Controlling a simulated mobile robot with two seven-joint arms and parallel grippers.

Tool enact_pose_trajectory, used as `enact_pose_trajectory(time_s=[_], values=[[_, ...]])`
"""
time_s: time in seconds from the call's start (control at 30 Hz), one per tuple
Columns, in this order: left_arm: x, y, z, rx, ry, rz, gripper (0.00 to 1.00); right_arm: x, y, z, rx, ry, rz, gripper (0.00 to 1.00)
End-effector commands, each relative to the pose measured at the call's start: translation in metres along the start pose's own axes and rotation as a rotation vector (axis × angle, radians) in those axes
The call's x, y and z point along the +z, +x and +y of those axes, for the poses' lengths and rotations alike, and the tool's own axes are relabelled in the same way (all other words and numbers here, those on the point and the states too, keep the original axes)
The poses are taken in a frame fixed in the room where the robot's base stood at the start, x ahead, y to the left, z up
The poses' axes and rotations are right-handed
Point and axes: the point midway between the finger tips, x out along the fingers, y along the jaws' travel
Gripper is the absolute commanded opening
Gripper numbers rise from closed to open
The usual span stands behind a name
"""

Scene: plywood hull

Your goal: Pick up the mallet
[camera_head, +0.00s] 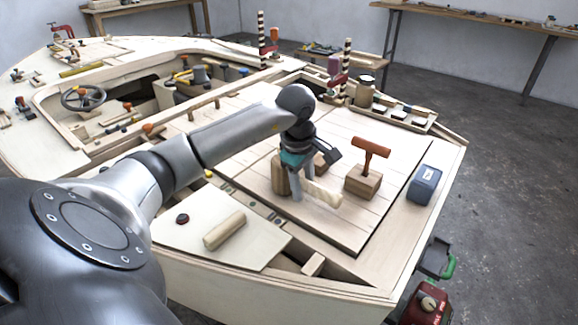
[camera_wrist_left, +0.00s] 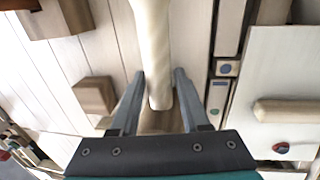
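A reddish-brown T-shaped tool that looks like a mallet (camera_head: 371,155) stands upright in a wooden block (camera_head: 362,184), right of my left gripper. My left gripper (camera_head: 297,194) points down over the plank deck, fingers apart. A pale rounded wooden piece (camera_head: 324,194) extends from the gripper toward the lower right; I cannot tell if it is a mallet handle. In the left wrist view this pale piece (camera_wrist_left: 152,50) ends between the fingertips (camera_wrist_left: 159,78), with gaps beside it. A wooden block (camera_head: 280,177) is behind the gripper. My right gripper is out of view.
A blue box (camera_head: 424,184) stands near the deck's right edge. A wooden dowel (camera_head: 224,230) and a dark red knob (camera_head: 182,219) are on the pale front panel. Striped posts and a jar (camera_head: 364,92) stand farther back. Open deck planks lie around the blocks.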

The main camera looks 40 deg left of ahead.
Motion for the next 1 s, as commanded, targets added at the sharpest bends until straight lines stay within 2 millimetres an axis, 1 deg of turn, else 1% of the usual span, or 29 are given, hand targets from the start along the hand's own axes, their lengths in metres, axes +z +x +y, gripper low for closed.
enact_pose_trajectory(time_s=[0.03, 0.3, 0.4, 0.87, 1.0], values=[[-0.0001, -0.0002, 0.0001, 0.000, 0.000, 0.000, 0.39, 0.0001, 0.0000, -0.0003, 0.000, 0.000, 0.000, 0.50], [-0.0001, -0.0003, 0.0001, 0.000, 0.000, 0.000, 0.09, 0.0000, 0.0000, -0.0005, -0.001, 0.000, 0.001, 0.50], [-0.0001, -0.0003, 0.0001, 0.000, 0.000, 0.000, 0.00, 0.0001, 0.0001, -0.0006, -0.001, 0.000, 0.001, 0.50], [-0.0005, -0.0013, 0.0008, 0.003, -0.001, 0.001, 0.00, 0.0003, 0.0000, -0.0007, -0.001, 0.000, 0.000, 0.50], [-0.0004, -0.0073, 0.0021, 0.004, 0.000, 0.001, 0.00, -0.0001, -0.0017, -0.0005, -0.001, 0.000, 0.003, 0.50]])
